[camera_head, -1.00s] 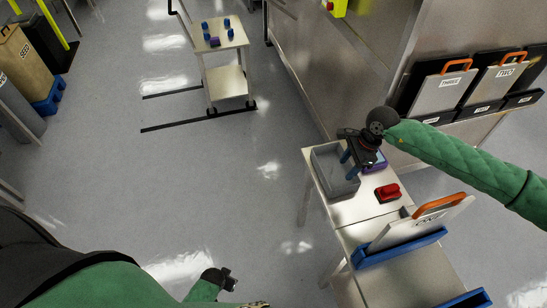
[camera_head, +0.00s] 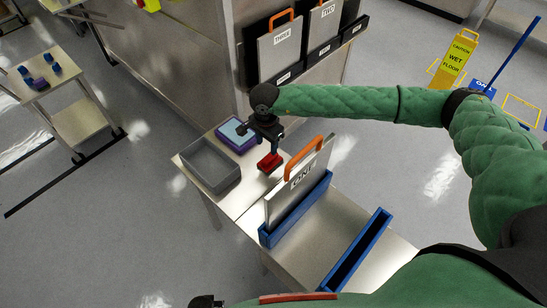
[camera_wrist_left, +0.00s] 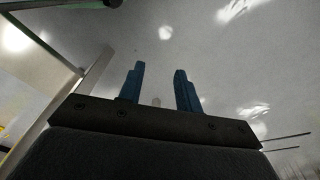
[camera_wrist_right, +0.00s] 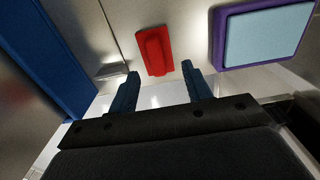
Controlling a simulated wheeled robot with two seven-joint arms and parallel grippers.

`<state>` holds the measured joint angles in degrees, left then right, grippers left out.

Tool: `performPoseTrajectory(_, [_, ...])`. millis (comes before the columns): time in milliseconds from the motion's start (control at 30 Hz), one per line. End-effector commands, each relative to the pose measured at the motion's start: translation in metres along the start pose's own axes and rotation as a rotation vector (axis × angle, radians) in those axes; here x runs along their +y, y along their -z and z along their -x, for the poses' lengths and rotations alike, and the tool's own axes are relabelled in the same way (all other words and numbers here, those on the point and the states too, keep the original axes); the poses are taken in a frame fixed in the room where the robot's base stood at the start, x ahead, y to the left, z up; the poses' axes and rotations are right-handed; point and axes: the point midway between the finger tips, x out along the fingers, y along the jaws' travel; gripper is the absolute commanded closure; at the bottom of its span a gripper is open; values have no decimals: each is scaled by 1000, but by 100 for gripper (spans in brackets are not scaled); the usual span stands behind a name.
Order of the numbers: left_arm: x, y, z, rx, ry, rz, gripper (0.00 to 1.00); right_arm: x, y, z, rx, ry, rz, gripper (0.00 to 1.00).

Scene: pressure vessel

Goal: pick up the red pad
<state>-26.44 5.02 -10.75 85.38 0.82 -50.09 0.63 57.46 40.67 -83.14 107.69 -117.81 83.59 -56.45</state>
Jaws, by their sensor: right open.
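The red pad (camera_head: 270,162) is a small red block with a raised grip, lying on the metal table (camera_head: 244,190). It also shows in the right wrist view (camera_wrist_right: 154,50), ahead of the fingertips and roughly centred between them. My right gripper (camera_head: 268,146) is open and empty, right above and behind the pad in the head view; I see no contact in the right wrist view. My left gripper (camera_wrist_left: 158,76) is open and empty over the floor, with nothing between its blue fingers.
A grey bin (camera_head: 211,166) and a purple-rimmed pad with a light blue top (camera_head: 236,134) sit beside the red pad. Panel ONE (camera_head: 291,192) stands in a blue holder (camera_head: 270,238) close on the right. Panels THREE (camera_head: 281,52) and TWO (camera_head: 322,30) hang behind.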

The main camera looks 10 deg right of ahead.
Motion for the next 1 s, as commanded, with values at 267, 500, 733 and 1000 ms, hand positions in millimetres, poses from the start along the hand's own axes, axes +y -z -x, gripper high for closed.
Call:
performPoseTrajectory(267, [-4, -6, -13, 8, 6, -4, 66, 1, 1, -14, 1, 0, -1, 51])
performPoseTrajectory(500, [-12, -20, -34, 19, 16, -11, 66, 5, 4, -27, 0, -2, -1, 51])
performPoseTrajectory(733, [-21, -38, -56, 35, 26, -20, 66, 9, 6, -44, 0, -3, -1, 51])
performPoseTrajectory(1000, [-27, -51, -70, 49, 32, -26, 66, 8, 6, -63, 0, 0, -1, 51])
